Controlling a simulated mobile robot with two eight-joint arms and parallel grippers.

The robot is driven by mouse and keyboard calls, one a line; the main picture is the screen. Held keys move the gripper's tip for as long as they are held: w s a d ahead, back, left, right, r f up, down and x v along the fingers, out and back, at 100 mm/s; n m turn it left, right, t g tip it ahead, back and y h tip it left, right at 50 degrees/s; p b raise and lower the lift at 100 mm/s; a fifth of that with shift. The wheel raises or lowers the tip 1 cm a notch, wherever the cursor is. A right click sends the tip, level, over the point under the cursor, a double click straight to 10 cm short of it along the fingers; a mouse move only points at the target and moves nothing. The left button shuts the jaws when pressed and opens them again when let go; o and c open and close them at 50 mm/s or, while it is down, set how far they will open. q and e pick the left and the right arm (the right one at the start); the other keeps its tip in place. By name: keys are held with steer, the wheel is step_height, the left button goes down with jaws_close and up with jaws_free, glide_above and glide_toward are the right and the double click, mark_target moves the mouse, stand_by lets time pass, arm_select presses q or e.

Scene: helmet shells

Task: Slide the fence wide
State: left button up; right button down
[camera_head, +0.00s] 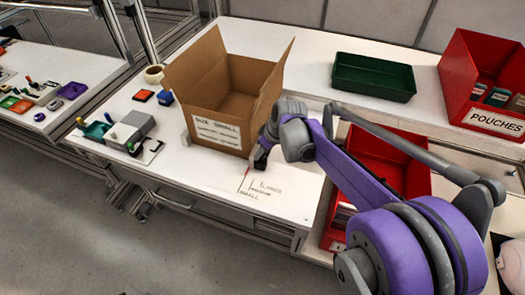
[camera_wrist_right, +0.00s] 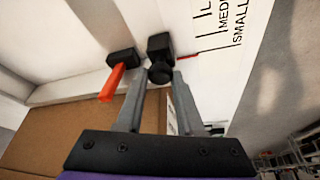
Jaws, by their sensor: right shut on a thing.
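The fence shows in the right wrist view as a black block (camera_wrist_right: 160,44) with a round black knob (camera_wrist_right: 160,73). A thin red pointer line (camera_wrist_right: 205,53) lies beside it, near the size marks. My right gripper (camera_wrist_right: 158,80) is shut on the knob, with a grey finger on each side. In the head view, my right gripper (camera_head: 262,158) is low at the right side of the open cardboard box (camera_head: 218,125), and the arm partly hides the fence. An orange-red lever (camera_wrist_right: 112,83) on a black base sits left of the knob. My left gripper is out of view.
Size marks (camera_head: 262,190) are printed on the white table's front part, which is clear. A grey device (camera_head: 130,127) stands at the table's left. A green tray (camera_head: 373,77) and a red pouches bin (camera_head: 485,85) stand at the back right. Another red bin (camera_head: 385,165) is behind my arm.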

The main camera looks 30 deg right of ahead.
steer(key=s+d, duration=0.3)
steer(key=s, duration=0.1)
steer(key=s+d+p, duration=0.1)
steer(key=s+d, duration=0.3)
steer(key=shift+s, duration=0.15)
steer(key=c, duration=0.5)
jaws_free()
steer(key=shift+c, duration=0.2)
steer(key=p+v, duration=0.1)
steer(key=v, duration=0.9)
steer(key=shift+s+r, duration=0.15)
steer(key=shift+r, duration=0.2)
